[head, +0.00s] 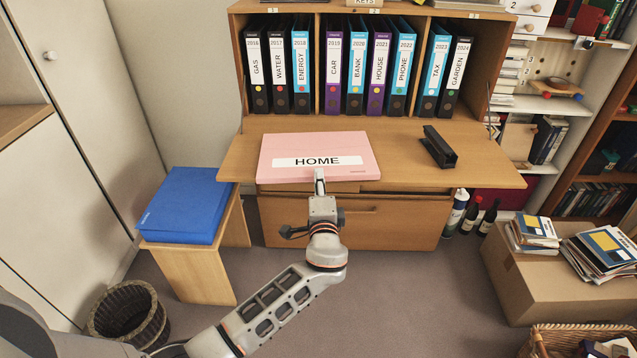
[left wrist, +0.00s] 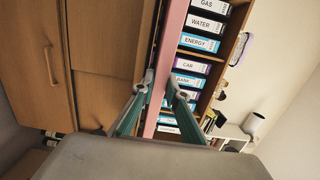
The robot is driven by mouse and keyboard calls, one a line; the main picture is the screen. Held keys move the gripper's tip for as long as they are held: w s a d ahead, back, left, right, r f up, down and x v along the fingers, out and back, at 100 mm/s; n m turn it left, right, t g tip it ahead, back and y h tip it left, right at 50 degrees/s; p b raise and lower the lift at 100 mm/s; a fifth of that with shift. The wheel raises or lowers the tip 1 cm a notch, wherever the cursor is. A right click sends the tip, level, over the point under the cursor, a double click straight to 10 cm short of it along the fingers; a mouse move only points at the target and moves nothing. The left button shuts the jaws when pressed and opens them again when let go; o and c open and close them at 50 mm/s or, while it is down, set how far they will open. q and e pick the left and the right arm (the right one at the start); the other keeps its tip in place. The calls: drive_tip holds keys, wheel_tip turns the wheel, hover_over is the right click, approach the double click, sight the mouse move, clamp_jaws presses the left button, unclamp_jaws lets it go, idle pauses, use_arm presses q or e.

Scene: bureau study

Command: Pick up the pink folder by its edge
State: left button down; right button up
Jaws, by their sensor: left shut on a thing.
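The pink folder (head: 316,151) with the white label "HOME" lies on the fold-down desk surface (head: 400,160) of the bureau, its front edge near the desk's front edge. My left gripper (head: 319,176) reaches it from the front and is shut on that front edge. In the left wrist view the pink folder (left wrist: 171,50) shows edge-on as a strip, and the fingers of the left gripper (left wrist: 159,90) stand on either side of it. My right gripper is not in view.
Several labelled binders (head: 354,70) stand in the bureau's compartments behind. A black object (head: 438,147) lies on the desk to the right. A blue box file (head: 187,204) rests on a wooden stool at left. A wicker basket (head: 128,314) and a cardboard box (head: 545,284) stand on the floor.

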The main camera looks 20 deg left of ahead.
use_arm(q)
drive_tip(key=r+p+v, duration=0.2)
drive_tip(key=p+v, duration=0.1)
drive_tip(key=v, duration=0.9)
drive_tip(key=shift+r, duration=0.4)
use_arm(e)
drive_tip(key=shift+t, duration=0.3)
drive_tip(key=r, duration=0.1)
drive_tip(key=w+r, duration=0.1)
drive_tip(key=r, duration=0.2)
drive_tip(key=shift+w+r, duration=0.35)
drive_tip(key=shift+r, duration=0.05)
